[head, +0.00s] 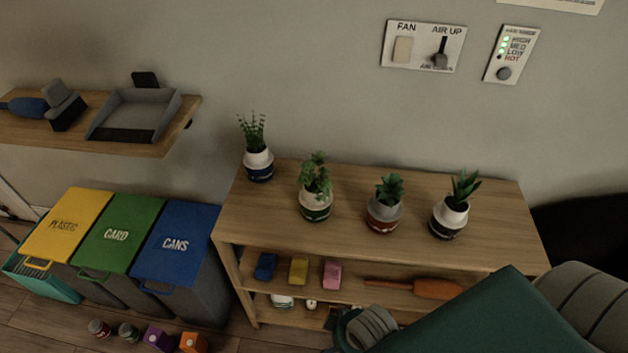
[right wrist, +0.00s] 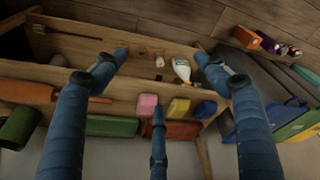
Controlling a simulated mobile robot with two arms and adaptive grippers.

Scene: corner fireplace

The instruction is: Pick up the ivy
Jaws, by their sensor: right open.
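Four-sided variety shows in the potted plants along the wooden shelf top. The plant with bushy, spilling leaves, which looks like the ivy (head: 316,182), stands second from left in a white pot with a green band. A tall sprigged plant (head: 255,146) is to its left; a rosette plant (head: 385,204) and a broad-leaved plant (head: 454,205) are to its right. My right gripper (right wrist: 160,76) is open, its blue fingers spread and empty before the shelf front. No plant shows in the right wrist view. My left gripper is not in view.
The wooden shelf unit (head: 480,252) holds small blocks, including a pink one (head: 332,274), and an orange-handled tool (head: 438,289). Bins, including a blue one (head: 178,243), stand left. A wall shelf (head: 180,130) is above them. The shelf top's front strip is clear.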

